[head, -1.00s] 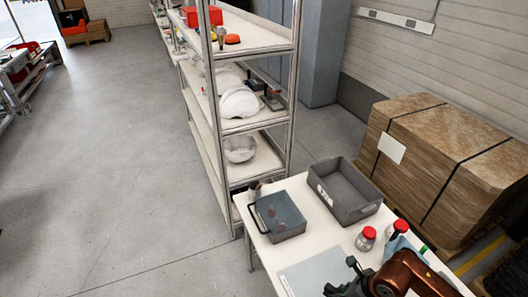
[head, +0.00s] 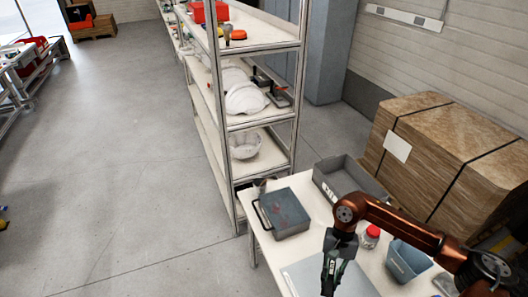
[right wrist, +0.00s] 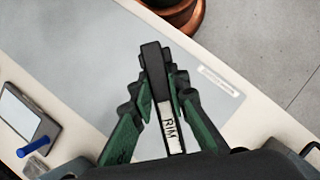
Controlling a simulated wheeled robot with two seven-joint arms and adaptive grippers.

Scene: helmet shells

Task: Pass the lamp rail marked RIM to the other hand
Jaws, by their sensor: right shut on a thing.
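My right gripper (right wrist: 158,95) is shut on the lamp rail (right wrist: 152,65), a dark bar with a white label reading RIM, in the right wrist view. The rail lies between the green-sided fingers, its far end sticking out past them. In the head view my right gripper (head: 331,284) points down above the grey mat at the table's near part. The rail is hard to make out there. My left gripper is not in view.
The white table holds a grey mat (head: 303,277), a grey handled box (head: 284,213), a grey crate (head: 340,180), a red-lidded jar (head: 370,237) and a blue-grey bin (head: 408,261). A shelf rack with white helmet shells (head: 245,98) stands behind. A blue marker (right wrist: 33,148) lies left.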

